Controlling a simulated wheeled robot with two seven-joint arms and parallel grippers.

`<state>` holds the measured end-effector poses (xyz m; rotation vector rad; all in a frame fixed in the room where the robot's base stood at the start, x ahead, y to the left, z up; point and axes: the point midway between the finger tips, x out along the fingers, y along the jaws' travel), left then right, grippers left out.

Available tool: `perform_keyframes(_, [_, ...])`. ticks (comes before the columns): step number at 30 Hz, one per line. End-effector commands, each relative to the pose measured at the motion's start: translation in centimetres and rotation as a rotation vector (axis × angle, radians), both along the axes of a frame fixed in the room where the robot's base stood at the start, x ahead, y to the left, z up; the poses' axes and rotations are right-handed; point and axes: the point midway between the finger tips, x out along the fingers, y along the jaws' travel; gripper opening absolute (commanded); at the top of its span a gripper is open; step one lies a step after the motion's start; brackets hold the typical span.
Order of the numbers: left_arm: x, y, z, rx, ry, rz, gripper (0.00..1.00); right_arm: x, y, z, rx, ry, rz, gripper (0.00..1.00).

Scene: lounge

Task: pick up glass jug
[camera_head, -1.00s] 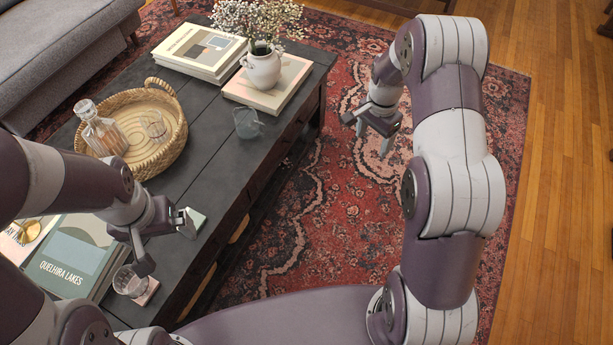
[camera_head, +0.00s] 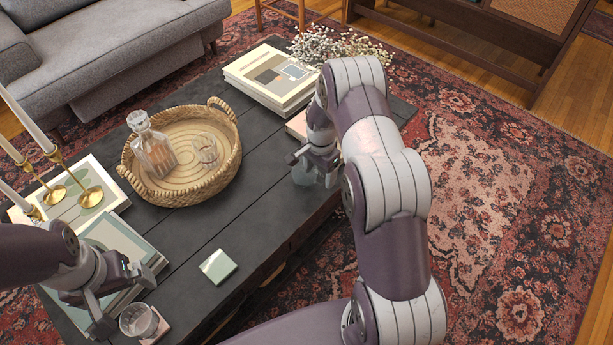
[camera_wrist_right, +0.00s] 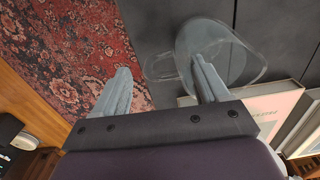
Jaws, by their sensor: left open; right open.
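The glass jug (camera_head: 303,174) is clear and bluish, at the right edge of the dark table, partly hidden by my right gripper (camera_head: 318,165). In the right wrist view the jug (camera_wrist_right: 232,62) is seen from above, with its loop handle toward the left. My right gripper (camera_wrist_right: 160,88) is open there. The handle shows in the gap between its fingers, and the right finger overlaps the jug's body. I cannot tell whether they touch. My left gripper (camera_head: 122,299) is open and empty, beside the drinking glass at the near left.
A wicker tray (camera_head: 226,160) holds a decanter (camera_head: 150,148) and a tumbler (camera_head: 206,150). Books (camera_head: 272,76), flowers (camera_head: 335,45), brass candlesticks (camera_head: 89,194), a green coaster (camera_head: 218,266) and a drinking glass (camera_head: 138,320) are also on the table (camera_head: 200,232). The table's middle is mostly clear.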

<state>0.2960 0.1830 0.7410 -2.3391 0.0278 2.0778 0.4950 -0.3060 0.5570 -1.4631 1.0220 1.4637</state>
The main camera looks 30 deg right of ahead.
Motion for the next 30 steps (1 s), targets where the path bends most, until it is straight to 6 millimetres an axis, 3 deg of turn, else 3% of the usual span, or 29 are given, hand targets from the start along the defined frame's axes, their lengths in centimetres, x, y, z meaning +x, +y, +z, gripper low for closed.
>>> perform_keyframes(1, [0.0,0.0,-0.67,0.0,0.0,0.0,1.0,-0.08,0.04,-1.39,0.001,0.004,0.0,0.74])
perform_keyframes(3, [0.0,0.0,-0.82,0.0,0.0,0.0,1.0,0.0,0.01,-2.22,0.0,0.001,0.0,0.74])
perform_keyframes(9, [0.0,0.0,-0.65,0.0,0.0,0.0,1.0,0.03,0.0,-2.18,-0.001,-0.001,0.0,0.74])
perform_keyframes(16, [0.0,0.0,-0.65,0.0,0.0,0.0,1.0,0.01,0.0,-2.18,0.0,0.0,0.0,0.0])
perform_keyframes(30, [0.0,0.0,-0.44,0.0,0.0,0.0,1.0,0.08,-0.02,-1.59,0.0,-0.002,0.0,0.0])
